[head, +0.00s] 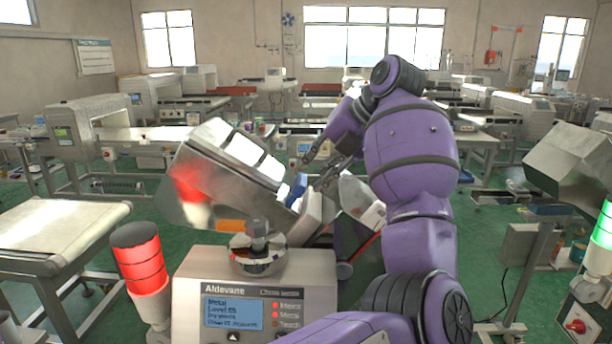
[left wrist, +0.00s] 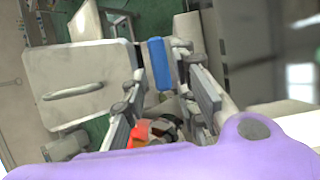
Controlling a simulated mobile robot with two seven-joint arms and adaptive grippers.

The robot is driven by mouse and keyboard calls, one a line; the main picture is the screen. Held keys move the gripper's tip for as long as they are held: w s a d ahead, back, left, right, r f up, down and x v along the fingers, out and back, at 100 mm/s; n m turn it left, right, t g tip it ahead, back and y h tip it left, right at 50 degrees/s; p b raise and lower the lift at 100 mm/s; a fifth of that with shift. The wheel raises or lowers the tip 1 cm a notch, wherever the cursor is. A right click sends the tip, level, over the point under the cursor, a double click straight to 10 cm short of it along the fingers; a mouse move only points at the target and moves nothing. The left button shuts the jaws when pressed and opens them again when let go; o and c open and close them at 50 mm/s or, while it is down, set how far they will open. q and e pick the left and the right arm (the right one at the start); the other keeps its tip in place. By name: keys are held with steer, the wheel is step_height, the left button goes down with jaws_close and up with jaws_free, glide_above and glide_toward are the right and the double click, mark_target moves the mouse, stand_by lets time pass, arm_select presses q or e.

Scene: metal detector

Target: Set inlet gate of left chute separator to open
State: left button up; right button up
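The left chute separator (head: 190,165) is a tilted metal body behind a control box labelled Aldevane (head: 255,290). A small blue part (head: 298,187), perhaps the gate's handle, sits at its right side. My left gripper (head: 318,178) is close beside this blue part. In the left wrist view, the blue part (left wrist: 158,63) shows as an upright block between the spread fingertips of my left gripper (left wrist: 160,70). I cannot tell whether either finger touches it. The gate's position is not clear, as my arm and gripper partly cover that side. My right gripper is not in view.
A red-lit signal lamp (head: 138,255) stands left of the control box. Another metal separator (head: 575,160) with a green-lit lamp (head: 603,225) stands at the right. A conveyor table (head: 60,230) is at the left. A plate with a handle (left wrist: 85,80) shows in the wrist view.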

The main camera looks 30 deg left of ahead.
mark_target(304, 179)
arm_select(q)
steer(key=shift+x, duration=2.1)
jaws_close()
steer(key=shift+w+r, duration=0.1)
steer(key=shift+r, duration=0.05)
